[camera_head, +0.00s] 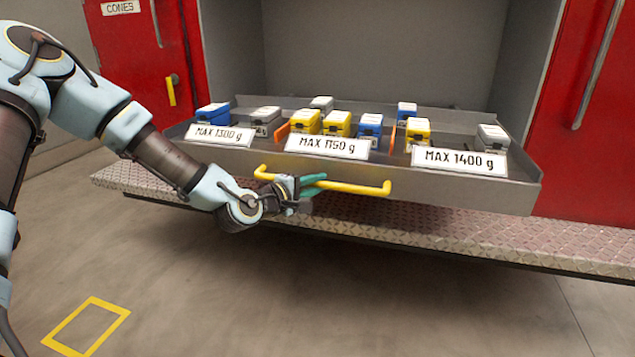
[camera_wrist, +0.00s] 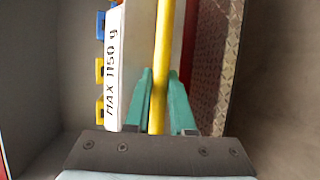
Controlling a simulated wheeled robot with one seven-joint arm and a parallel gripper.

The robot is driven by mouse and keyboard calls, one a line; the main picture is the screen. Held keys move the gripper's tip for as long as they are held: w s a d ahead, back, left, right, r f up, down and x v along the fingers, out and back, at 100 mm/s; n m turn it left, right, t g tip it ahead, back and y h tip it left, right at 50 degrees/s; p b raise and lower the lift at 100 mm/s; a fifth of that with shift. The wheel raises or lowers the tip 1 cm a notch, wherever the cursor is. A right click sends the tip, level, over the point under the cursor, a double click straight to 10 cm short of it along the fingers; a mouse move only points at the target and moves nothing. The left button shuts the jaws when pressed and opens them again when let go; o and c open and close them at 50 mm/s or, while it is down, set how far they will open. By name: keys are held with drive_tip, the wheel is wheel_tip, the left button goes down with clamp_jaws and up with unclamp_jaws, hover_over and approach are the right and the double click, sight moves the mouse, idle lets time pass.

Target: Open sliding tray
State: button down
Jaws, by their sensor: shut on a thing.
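The grey sliding tray (camera_head: 470,190) juts out from an open compartment, over the diamond-plate step. A yellow bar handle (camera_head: 345,187) runs along its front. My gripper (camera_head: 312,185) is at the left-middle part of the handle. In the wrist view, the two green fingers of my gripper (camera_wrist: 160,100) are on either side of the yellow handle (camera_wrist: 162,55), shut on it. White labels on the tray read MAX 1300 g (camera_head: 220,136), MAX 1150 g (camera_head: 327,146) and MAX 1400 g (camera_head: 459,161). Several blue, yellow and grey boxes sit in the tray.
A diamond-plate step (camera_head: 420,228) runs below the tray. Red doors flank the compartment, one with a CONES label (camera_head: 121,7) at left and one at right (camera_head: 592,120). The floor in front is clear, with a yellow marked square (camera_head: 87,326).

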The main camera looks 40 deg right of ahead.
drive_tip(key=c, duration=0.8)
unclamp_jaws()
drive_tip(key=shift+o, duration=0.2)
drive_tip(key=v, duration=1.1)
